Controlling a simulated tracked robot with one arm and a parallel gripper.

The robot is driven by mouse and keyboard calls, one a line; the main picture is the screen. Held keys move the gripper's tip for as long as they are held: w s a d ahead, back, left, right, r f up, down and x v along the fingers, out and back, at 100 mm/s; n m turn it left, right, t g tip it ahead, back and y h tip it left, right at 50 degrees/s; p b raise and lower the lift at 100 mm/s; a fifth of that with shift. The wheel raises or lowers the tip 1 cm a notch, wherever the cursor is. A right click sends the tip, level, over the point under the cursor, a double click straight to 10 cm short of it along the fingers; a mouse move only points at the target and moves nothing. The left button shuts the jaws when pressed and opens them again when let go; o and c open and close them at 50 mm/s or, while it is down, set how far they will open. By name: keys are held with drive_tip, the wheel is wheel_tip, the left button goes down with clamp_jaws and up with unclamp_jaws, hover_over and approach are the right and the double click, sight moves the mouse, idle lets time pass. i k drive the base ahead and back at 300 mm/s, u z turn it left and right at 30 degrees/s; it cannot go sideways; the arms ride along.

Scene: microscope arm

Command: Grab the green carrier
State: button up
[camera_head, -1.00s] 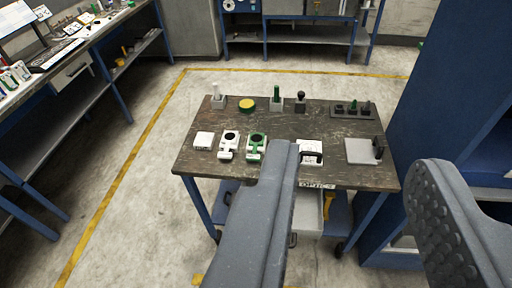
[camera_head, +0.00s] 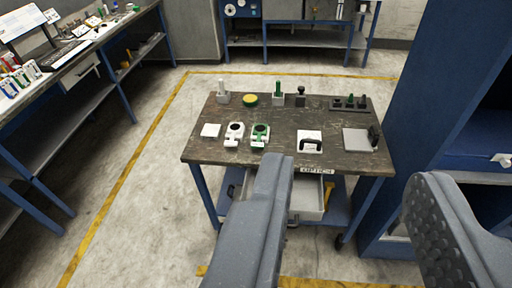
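The green carrier (camera_head: 260,135) is a small green-and-white piece with a round dark opening. It lies on the near left half of the dark worktable (camera_head: 300,112). A similar white carrier (camera_head: 234,134) lies just left of it. My gripper (camera_head: 345,180) is open, with its two grey fingers wide apart in the foreground and nothing between them.
The table also bears a white block (camera_head: 210,130), a white piece with a black handle (camera_head: 309,142), a grey plate (camera_head: 357,139), a yellow-topped disc (camera_head: 250,100) and upright posts at the back. A blue cabinet (camera_head: 440,90) stands close on the right. Floor left of the table is clear.

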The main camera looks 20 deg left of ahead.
sight(260, 130)
drive_tip(key=k, duration=0.95)
drive_tip(key=u, duration=0.4)
drive_tip(key=i, duration=2.35)
drive_tip(key=z, duration=0.8)
